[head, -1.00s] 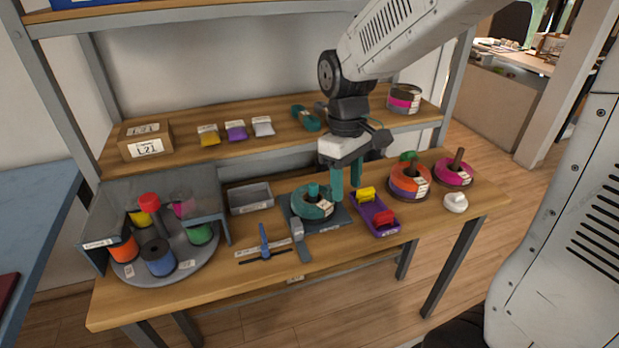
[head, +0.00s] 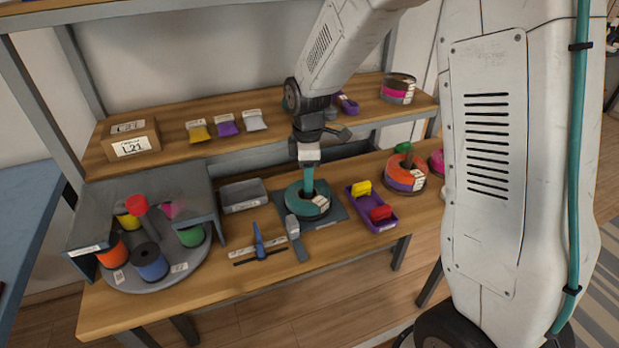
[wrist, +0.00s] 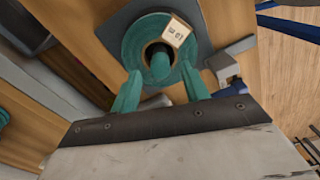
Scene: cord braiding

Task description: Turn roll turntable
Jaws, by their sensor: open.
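The round grey turntable (head: 128,284) sits at the left end of the bench, partly under a grey angular cover (head: 150,185). It carries an orange roll (head: 112,250), a blue roll (head: 150,263), a green roll (head: 191,236), a yellow roll (head: 128,221) and a pink one (head: 172,209). A red-topped post (head: 138,204) rises from it. My gripper (head: 308,186) is well to the right of the turntable, pointing down over a teal roll (head: 297,201). In the wrist view, its two teal fingers (wrist: 161,88) are apart, with the roll's centre post (wrist: 160,66) beyond them. They look empty.
The teal roll sits on a dark plate (head: 339,212). A grey tray (head: 243,195), a blue tool (head: 259,243) and a grey-handled tool (head: 296,235) lie between turntable and gripper. A purple tray (head: 384,222) and an orange-purple roll (head: 405,176) stand right. The shelf (head: 180,152) overhangs behind.

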